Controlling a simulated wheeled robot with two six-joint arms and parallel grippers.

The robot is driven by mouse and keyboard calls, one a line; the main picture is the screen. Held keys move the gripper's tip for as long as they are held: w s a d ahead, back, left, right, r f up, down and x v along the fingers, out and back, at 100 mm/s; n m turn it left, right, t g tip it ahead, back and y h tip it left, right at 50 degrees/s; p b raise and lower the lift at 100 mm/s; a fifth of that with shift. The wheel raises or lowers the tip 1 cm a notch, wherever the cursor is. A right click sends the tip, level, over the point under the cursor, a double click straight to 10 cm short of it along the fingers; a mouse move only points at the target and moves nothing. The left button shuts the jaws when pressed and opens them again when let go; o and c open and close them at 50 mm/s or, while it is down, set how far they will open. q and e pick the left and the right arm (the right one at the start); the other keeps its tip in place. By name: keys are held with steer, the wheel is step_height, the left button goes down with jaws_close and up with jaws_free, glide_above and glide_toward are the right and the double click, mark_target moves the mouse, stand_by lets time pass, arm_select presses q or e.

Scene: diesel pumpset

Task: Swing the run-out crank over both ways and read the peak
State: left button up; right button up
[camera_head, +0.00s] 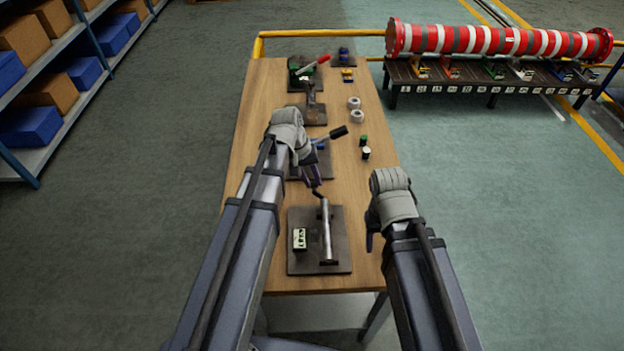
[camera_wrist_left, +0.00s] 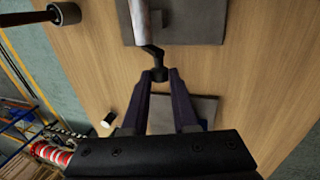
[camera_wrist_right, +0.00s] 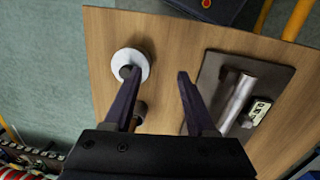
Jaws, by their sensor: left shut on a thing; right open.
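The run-out crank is a thin black cranked arm (camera_head: 319,194) at the far end of a bright metal shaft (camera_head: 326,232), which lies on a dark plate (camera_head: 334,264). A small box with a lit readout (camera_head: 299,239) stands left of the shaft. It also shows in the right wrist view (camera_wrist_right: 259,110), its digits too small to read surely. My left gripper (camera_head: 315,183) is shut on the crank's dark end grip, seen between the fingertips in the left wrist view (camera_wrist_left: 160,75). My right gripper (camera_wrist_right: 155,78) is open and empty above the table, right of the plate.
A white round piece with a dark centre (camera_wrist_right: 121,63) is near my right fingers. Further plates with levers, one with a black-handled lever (camera_head: 332,134), stand farther up the wooden table (camera_head: 255,125). White rings (camera_head: 354,103) and small cylinders (camera_head: 365,153) lie along the right side.

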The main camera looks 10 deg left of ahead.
arm_select(q)
jaws_close()
steer(key=shift+d+r, duration=0.1)
steer(key=shift+w+d+r+y+p, duration=0.2)
steer(key=shift+d+y+p, duration=0.2)
steer(key=shift+y+p, duration=0.25)
steer(key=shift+w+d+r+g+y+b, duration=0.15)
steer(key=shift+d+g+y, duration=0.3)
steer(key=shift+y, duration=0.4)
steer(key=shift+w+d+f+g+y+b, duration=0.1)
steer(key=shift+d+g+y+b, duration=0.1)
steer(key=shift+d+y, duration=0.5)
steer(key=shift+w+d+r+g+y+b, duration=0.1)
steer(key=shift+d+g+y, duration=0.25)
steer(key=shift+y, duration=0.65)
steer(key=o, duration=0.7)
jaws_free()
